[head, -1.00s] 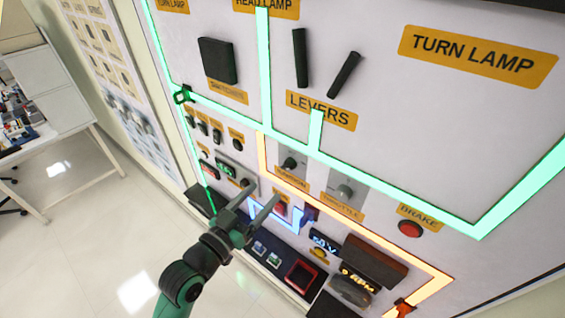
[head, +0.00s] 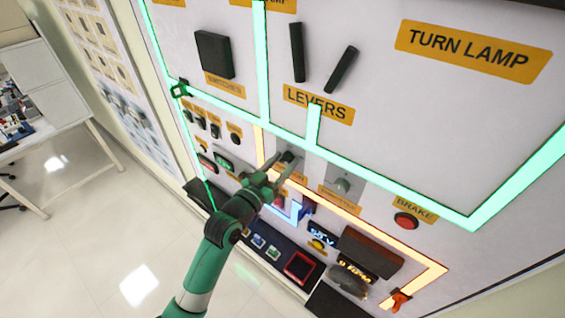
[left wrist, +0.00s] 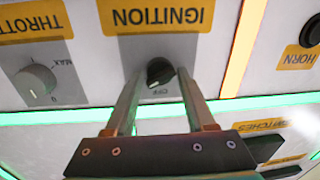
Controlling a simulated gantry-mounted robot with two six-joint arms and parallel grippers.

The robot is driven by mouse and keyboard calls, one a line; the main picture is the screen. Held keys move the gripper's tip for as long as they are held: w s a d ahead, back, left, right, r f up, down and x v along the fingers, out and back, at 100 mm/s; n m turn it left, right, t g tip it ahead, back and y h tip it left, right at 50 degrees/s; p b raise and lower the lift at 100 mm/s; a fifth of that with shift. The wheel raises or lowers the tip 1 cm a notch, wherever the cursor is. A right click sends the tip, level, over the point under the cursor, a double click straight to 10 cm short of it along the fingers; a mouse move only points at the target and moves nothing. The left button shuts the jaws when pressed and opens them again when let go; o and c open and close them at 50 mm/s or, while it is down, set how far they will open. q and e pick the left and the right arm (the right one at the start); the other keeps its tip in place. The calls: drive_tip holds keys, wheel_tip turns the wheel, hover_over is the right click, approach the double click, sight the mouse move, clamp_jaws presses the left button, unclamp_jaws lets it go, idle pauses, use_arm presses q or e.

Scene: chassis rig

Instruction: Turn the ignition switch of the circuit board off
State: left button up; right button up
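The ignition switch is a small black knob on a grey plate, clear in the left wrist view (left wrist: 160,71), where the view is upside down beside the yellow IGNITION label (left wrist: 157,16). Its pointer is tilted, and an OFF mark is printed on the plate. In the head view the knob (head: 288,156) is partly covered by my gripper. My left gripper (head: 285,167) is open at the board, with one finger on each side of the knob. Narrow gaps seem to show between fingers and knob; contact is unclear. My right gripper is not in view.
The grey throttle knob (head: 342,186) is beside the ignition plate. A red brake button (head: 405,221) is farther right. Small switches (head: 214,130) are to the left, with dark levers (head: 297,52) above. Glowing green and orange strips run across the board.

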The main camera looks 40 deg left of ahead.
use_arm(q)
clamp_jaws()
drive_tip(key=shift+r+n, duration=0.1)
drive_tip(key=shift+n, duration=0.2)
drive_tip(key=shift+r+n+p, duration=0.15)
drive_tip(key=shift+n+p, duration=0.65)
drive_tip(key=n+p, duration=0.2)
drive_tip(key=n, duration=0.1)
drive_tip(key=shift+a, duration=0.1)
drive_tip(key=n+p, duration=0.2)
drive_tip(key=n, duration=0.1)
drive_tip(key=shift+r+n+h, duration=0.1)
drive_tip(key=shift+n+h, duration=0.2)
drive_tip(key=shift+n+g+p, duration=0.3)
drive_tip(key=shift+n+p, duration=0.25)
drive_tip(key=shift+n, duration=0.75)
